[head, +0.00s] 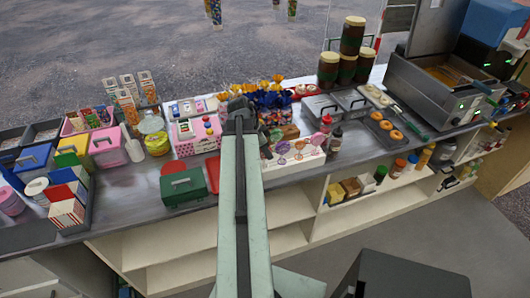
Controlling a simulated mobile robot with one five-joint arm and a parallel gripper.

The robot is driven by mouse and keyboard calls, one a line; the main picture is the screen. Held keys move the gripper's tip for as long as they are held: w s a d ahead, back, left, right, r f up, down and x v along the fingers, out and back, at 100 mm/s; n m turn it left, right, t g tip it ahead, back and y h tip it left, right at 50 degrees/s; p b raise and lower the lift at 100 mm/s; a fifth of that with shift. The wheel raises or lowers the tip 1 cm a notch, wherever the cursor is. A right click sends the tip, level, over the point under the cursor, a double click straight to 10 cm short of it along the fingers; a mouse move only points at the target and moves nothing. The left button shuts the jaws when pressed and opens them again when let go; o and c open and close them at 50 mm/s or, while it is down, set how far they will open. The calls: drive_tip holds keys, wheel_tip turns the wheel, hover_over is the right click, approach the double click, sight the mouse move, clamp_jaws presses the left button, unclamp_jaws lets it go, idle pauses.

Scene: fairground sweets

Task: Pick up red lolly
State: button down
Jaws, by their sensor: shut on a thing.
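My gripper (240,108) is at the end of my outstretched arm, over the counter by the sweet boxes. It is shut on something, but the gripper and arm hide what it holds. A white stand (300,164) just right of my arm holds several round swirled lollies. A pinkish-red lolly (282,147) is at its left side, close to my arm. A green lolly (276,135) is just behind it. The lollies are too small for me to tell every colour surely.
A red bottle (325,125) and a dark bottle (336,138) stand right of the lollies. A green cash box (183,187) and a pink spotted box (206,134) are left of my arm. A fryer (425,95) stands at right. Bare counter (130,195) shows at left.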

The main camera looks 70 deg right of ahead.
wheel_tip(320, 180, up, 10)
drive_tip(key=p, duration=1)
drive_tip(key=shift+r, duration=0.15)
drive_tip(key=shift+f, duration=0.2)
